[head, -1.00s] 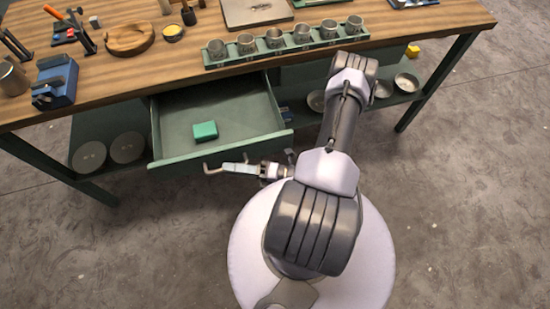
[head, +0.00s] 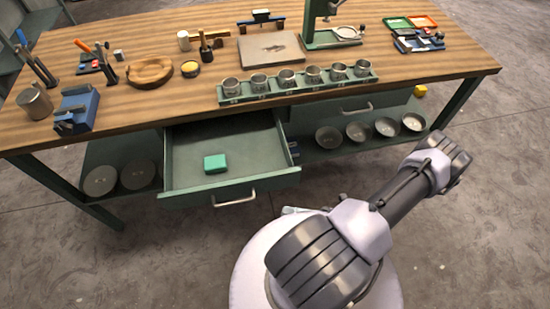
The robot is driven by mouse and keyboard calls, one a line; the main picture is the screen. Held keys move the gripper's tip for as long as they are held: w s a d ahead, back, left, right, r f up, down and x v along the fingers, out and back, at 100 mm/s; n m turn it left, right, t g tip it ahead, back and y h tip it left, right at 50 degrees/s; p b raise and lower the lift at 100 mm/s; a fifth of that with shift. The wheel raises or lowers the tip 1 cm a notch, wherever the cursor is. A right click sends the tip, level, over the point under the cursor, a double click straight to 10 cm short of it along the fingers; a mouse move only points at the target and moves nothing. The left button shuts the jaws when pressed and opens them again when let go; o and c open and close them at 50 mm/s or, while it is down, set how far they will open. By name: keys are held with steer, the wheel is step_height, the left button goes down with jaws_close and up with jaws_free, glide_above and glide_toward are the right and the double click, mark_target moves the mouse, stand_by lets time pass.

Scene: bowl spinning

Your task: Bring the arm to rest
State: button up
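My arm (head: 405,195) reaches out to the right from my white base, with its elbow joint over the floor in front of the bench's right leg. Only a small pale part of my gripper (head: 292,210) shows, just above my base and behind my arm. The rest of it is hidden, so I cannot tell whether it is open or shut. It is apart from the handle (head: 234,201) of the open drawer (head: 240,150). A green block (head: 215,163) lies inside the drawer.
The wooden workbench (head: 150,100) holds a rack (head: 300,92) of metal cups, a wooden bowl (head: 150,71), a blue vise (head: 76,110) and a metal mug (head: 34,102). Metal bowls (head: 357,131) stand on the lower shelf at right. The floor (head: 480,230) at right is clear.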

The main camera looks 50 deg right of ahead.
steer(key=w+a+r+n+g+h, duration=0.1)
steer(key=w+r+n+g, duration=0.2)
steer(key=r+n+g, duration=0.35)
steer(key=w+a+r+n+g+h, duration=0.1)
steer(key=w+r+n+g, duration=0.25)
steer(key=r+n, duration=0.5)
steer(key=w+a+r+n+g+h, duration=0.1)
steer(key=w+a+r+n+g, duration=0.15)
steer(key=r+n+g, duration=0.5)
steer(key=s+a+r+n+t+h, duration=0.1)
steer(key=a+r+n+t+h, duration=0.4)
steer(key=a+r+n, duration=0.9)
steer(key=n+t, duration=0.2)
steer(key=n, duration=0.2)
steer(key=shift+s+r+t+h, duration=0.2)
steer(key=shift+r+t+h, duration=0.05)
steer(key=shift+t+h, duration=0.1)
